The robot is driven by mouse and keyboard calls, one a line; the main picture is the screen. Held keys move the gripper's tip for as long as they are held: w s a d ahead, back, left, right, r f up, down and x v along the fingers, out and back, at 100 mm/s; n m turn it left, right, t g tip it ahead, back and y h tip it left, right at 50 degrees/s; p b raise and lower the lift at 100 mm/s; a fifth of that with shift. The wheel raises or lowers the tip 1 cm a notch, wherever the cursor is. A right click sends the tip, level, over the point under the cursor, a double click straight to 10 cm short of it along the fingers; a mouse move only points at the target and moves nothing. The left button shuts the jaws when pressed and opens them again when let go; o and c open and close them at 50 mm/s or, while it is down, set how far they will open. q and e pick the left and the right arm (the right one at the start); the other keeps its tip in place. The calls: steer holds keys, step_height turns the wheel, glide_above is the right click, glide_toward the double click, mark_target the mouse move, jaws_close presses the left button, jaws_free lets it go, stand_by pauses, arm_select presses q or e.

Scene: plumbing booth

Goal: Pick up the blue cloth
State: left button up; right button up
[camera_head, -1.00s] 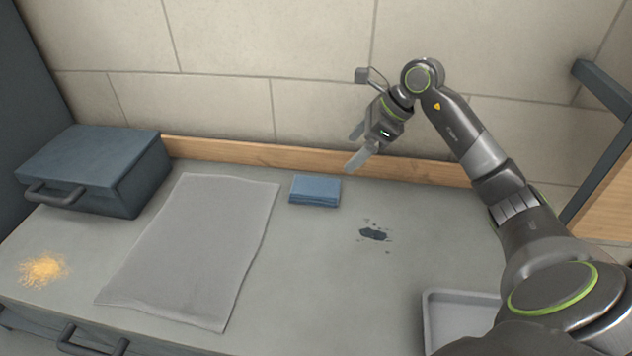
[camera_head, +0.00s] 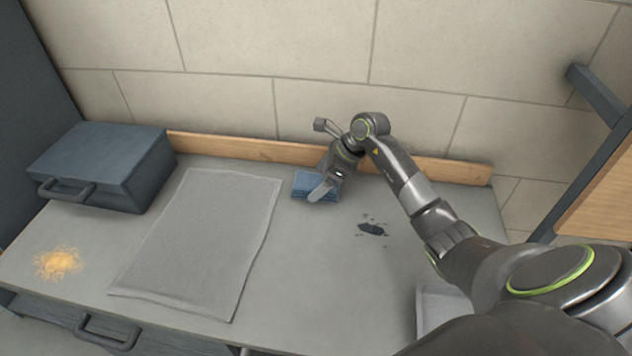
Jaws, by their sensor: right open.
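The folded blue cloth (camera_head: 302,184) lies on the grey worktop near the wooden strip at the back, right of the grey mat. My right gripper (camera_head: 320,186) is open and right at the cloth, with a finger across its right part. The gripper covers part of the cloth, and I cannot tell whether the fingers touch it. My left gripper is not in view.
A grey mat (camera_head: 205,240) lies left of the cloth. A blue-grey toolbox (camera_head: 100,165) stands at the back left, with yellowish crumbs (camera_head: 58,263) in front. A dark spill (camera_head: 371,229) lies right of the cloth. A light tray (camera_head: 432,306) is partly hidden by my right arm.

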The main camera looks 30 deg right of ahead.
mark_target(316, 181)
steer(key=shift+x, duration=1.05)
steer(key=c, duration=1.1)
steer(key=shift+o, duration=0.2)
steer(key=shift+r, duration=0.1)
step_height(316, 181, up, 9)
steer(key=shift+f+b, duration=0.1)
steer(key=shift+b, duration=1.1)
steer(key=shift+r, duration=0.6)
